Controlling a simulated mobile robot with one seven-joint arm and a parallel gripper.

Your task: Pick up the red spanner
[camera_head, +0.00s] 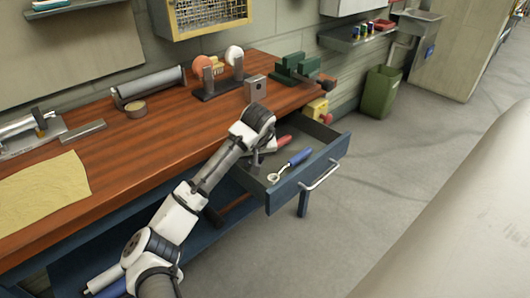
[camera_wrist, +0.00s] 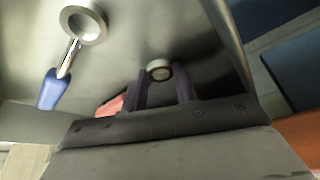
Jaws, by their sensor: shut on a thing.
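The red spanner shows its red handle (camera_head: 284,141) in the open drawer in the head view, partly hidden by my arm. In the wrist view a bit of the red handle (camera_wrist: 112,106) shows left of my fingers, and a metal ring end (camera_wrist: 158,69) shows just past the fingertips. My gripper (camera_wrist: 162,88) is shut on the red spanner; it also shows in the head view (camera_head: 256,158), reaching down into the drawer. The exact grip is partly hidden behind the fingers. Whether the spanner is clear of the drawer floor I cannot tell.
A blue-handled spanner (camera_head: 290,165) lies beside it in the drawer, also in the wrist view (camera_wrist: 52,88). The drawer front (camera_head: 312,174) and its side walls surround my gripper. The wooden bench (camera_head: 165,140) carries several tools. The floor at right is open.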

